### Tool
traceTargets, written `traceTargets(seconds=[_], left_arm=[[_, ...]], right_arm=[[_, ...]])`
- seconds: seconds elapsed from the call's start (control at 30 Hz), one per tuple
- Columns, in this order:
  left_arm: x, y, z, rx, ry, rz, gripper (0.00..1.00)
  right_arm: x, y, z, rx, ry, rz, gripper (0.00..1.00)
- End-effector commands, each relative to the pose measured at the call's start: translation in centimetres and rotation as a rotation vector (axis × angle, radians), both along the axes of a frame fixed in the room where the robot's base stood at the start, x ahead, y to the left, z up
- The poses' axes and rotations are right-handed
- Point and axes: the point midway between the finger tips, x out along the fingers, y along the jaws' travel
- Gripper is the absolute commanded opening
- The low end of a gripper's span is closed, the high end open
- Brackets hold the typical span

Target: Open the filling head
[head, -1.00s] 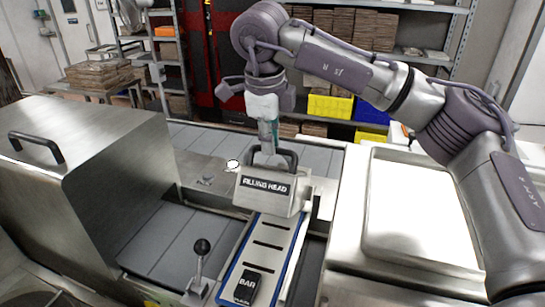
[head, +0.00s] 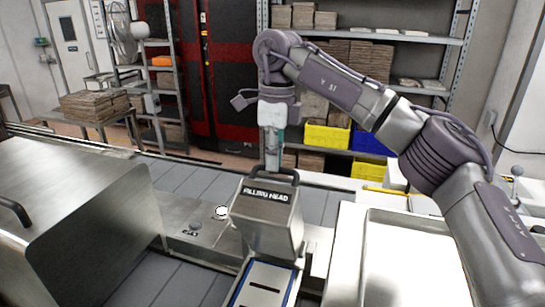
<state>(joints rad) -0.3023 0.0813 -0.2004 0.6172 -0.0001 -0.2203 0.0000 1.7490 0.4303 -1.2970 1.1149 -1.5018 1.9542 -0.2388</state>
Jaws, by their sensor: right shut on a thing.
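The filling head (head: 266,222) is a metal box with a black label on its upper front and a dark loop handle on top. It stands over the line at the picture's middle, at the far end of a blue-edged slotted mould strip (head: 262,286). My right gripper (head: 272,166) comes down from above and is shut on the handle. The fingertips are partly hidden at the handle. My left gripper is not in view.
A large metal hood (head: 75,205) with a black handle stands at left. A shallow metal tray (head: 415,260) lies at right. A grey slatted conveyor (head: 200,184) runs behind the filling head. Shelves with yellow bins (head: 327,137) stand at the back.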

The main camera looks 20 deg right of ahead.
Motion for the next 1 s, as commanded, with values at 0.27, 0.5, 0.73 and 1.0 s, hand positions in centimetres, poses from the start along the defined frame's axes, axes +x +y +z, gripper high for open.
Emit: traceTargets(seconds=[0.27,0.5,0.73,1.0], left_arm=[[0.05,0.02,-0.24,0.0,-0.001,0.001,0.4],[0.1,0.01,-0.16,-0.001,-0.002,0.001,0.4],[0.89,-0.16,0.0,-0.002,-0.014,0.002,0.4],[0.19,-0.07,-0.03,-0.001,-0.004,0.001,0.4]], right_arm=[[-0.14,-0.17,-1.68,-0.016,0.028,0.006,0.0],[-0.11,-0.14,-1.39,-0.014,0.022,0.004,0.39],[-0.12,-0.05,-1.15,-0.01,0.02,0.003,0.39],[-0.11,-0.01,-1.0,-0.009,0.018,0.003,0.39]])
